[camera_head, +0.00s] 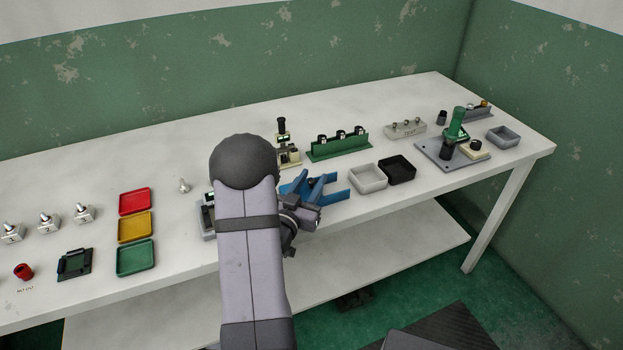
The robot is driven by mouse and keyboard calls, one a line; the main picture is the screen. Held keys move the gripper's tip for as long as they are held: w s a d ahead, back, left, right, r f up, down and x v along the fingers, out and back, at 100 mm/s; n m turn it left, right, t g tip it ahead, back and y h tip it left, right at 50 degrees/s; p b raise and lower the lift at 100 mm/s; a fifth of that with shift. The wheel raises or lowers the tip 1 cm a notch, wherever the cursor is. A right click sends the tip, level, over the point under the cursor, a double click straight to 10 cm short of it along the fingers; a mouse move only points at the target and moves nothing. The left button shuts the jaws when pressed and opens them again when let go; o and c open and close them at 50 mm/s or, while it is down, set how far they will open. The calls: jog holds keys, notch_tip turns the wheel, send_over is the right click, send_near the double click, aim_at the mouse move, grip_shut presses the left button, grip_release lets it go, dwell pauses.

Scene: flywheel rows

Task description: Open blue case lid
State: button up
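My gripper (337,186) is at the end of my arm, right of the arm's dark round joint.
The white table (400,103) holds red (135,201), yellow (135,226) and green trays (136,257) on the left. Light grey (367,178) and black bins (398,169) stand right of my gripper. A green rack (339,148) is behind.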

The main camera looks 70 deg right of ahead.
jog(key=shift+d, duration=0.1)
grip_shut()
jog(key=s+d+b, duration=0.2)
jog(key=s+d, duration=0.3)
jog(key=shift+s+d, duration=0.15)
jog(key=shift+s, duration=0.05)
grip_release()
jog(key=shift+w, duration=0.1)
jog(key=shift+a+b, duration=0.85)
jog(key=shift+a, duration=2.85)
